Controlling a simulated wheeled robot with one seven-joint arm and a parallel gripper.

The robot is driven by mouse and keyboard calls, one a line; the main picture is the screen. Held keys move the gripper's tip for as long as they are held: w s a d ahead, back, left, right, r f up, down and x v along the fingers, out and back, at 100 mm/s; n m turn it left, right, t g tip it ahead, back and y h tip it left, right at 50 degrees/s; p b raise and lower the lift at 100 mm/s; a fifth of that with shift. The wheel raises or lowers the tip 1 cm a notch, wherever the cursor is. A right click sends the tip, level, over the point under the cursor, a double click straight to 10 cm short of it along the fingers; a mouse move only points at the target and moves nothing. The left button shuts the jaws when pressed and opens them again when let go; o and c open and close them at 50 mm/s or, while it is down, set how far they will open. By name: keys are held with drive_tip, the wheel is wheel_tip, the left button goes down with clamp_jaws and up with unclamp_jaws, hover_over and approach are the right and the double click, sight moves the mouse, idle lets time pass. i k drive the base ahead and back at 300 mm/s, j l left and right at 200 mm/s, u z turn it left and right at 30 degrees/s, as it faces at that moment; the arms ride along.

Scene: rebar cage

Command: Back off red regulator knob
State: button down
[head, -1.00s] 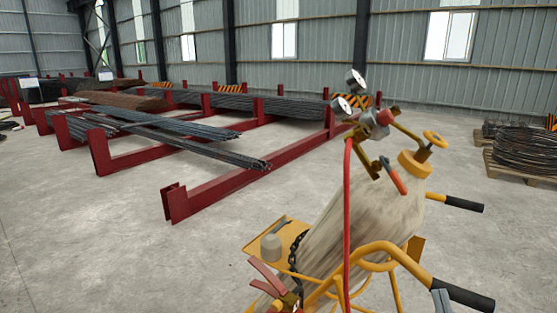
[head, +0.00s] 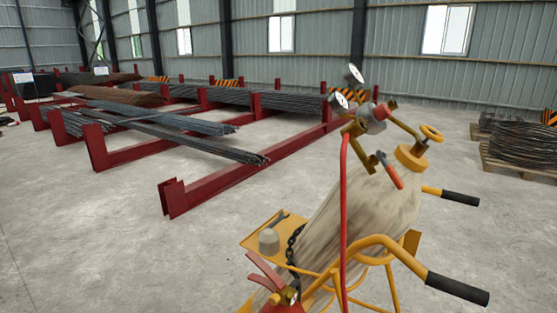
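The red regulator knob (head: 385,109) sits on the right side of the grey regulator body (head: 371,117). Two round white-faced gauges, an upper one (head: 355,74) and a lower one (head: 340,101), stand on the regulator. The regulator is on brass fittings above a tilted, worn beige cylinder (head: 362,217) on a yellow cart. A red hose (head: 343,220) hangs down in front of the cylinder. A brass handwheel (head: 432,133) is to the right of the regulator. My gripper is not in view.
The yellow cart has black-gripped handles (head: 457,289) sticking out to the right. Red racks (head: 213,189) with rebar stand behind. Concrete floor at left is clear.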

sight(382, 113)
drive_tip(key=i+j+z, duration=0.1)
drive_tip(key=i, duration=0.35)
drive_tip(key=i+j+z, duration=0.1)
drive_tip(key=i+j, duration=0.2)
drive_tip(key=i, duration=0.1)
